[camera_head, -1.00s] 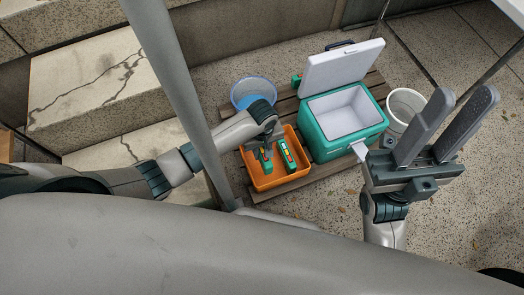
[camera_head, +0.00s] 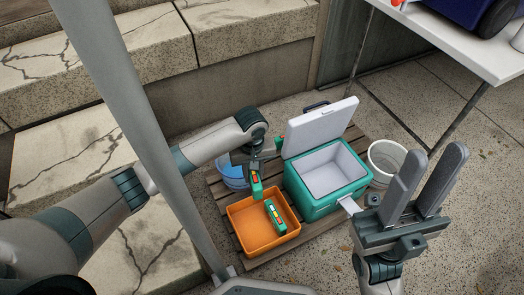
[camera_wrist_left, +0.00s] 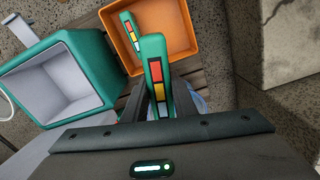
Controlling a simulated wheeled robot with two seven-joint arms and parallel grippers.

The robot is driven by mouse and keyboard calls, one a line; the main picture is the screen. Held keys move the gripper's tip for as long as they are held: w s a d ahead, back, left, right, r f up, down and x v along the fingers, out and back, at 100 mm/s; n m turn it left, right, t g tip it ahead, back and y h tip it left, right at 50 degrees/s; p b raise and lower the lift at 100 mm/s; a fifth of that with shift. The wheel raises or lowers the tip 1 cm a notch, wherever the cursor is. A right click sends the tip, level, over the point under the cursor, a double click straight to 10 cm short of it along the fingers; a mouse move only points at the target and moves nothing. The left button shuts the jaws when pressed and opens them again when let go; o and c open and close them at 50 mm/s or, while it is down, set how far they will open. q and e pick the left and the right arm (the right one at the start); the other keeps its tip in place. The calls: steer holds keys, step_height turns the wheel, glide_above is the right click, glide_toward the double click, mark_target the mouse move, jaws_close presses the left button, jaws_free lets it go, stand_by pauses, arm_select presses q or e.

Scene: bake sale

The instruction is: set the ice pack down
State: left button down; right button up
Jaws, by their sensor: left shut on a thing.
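My left gripper (camera_head: 256,158) is shut on a green ice pack (camera_head: 256,188) with a coloured label. It holds the pack upright above the back of the orange bin (camera_head: 238,238). In the left wrist view the held ice pack (camera_wrist_left: 155,65) stands between the fingers. A second green ice pack (camera_head: 275,218) lies in the bin; it also shows in the wrist view (camera_wrist_left: 131,35). The teal cooler (camera_head: 312,207) stands right of the bin, lid (camera_head: 320,128) raised, its white inside empty as far as I see. My right gripper (camera_head: 418,205) is open and empty.
The bin and cooler stand on a wooden pallet (camera_head: 290,250). A blue bowl (camera_head: 230,172) is behind the bin, partly hidden by my arm. A white bucket (camera_head: 386,160) stands right of the cooler. Stone steps (camera_head: 75,160) are at left, a white table (camera_head: 455,40) at upper right.

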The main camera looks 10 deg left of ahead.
arm_select(q)
steer(key=w+a+r+m, duration=0.1)
steer(key=w+a+r, duration=0.1)
steer(key=r, duration=0.6)
steer(key=w+a+r+m, duration=0.1)
steer(key=a+r+m, duration=0.1)
steer(key=r, duration=0.6)
steer(key=s+a+r, duration=0.2)
steer(key=a+r, duration=0.1)
steer(key=r, duration=0.3)
steer(key=s+a+r+m, duration=0.1)
steer(key=s+a+r, duration=0.1)
steer(key=r, duration=0.4)
steer(key=shift+s+a+r, duration=0.2)
steer(key=shift+s+a, duration=0.15)
steer(key=shift+a, duration=0.5)
steer(key=shift+r, duration=0.1)
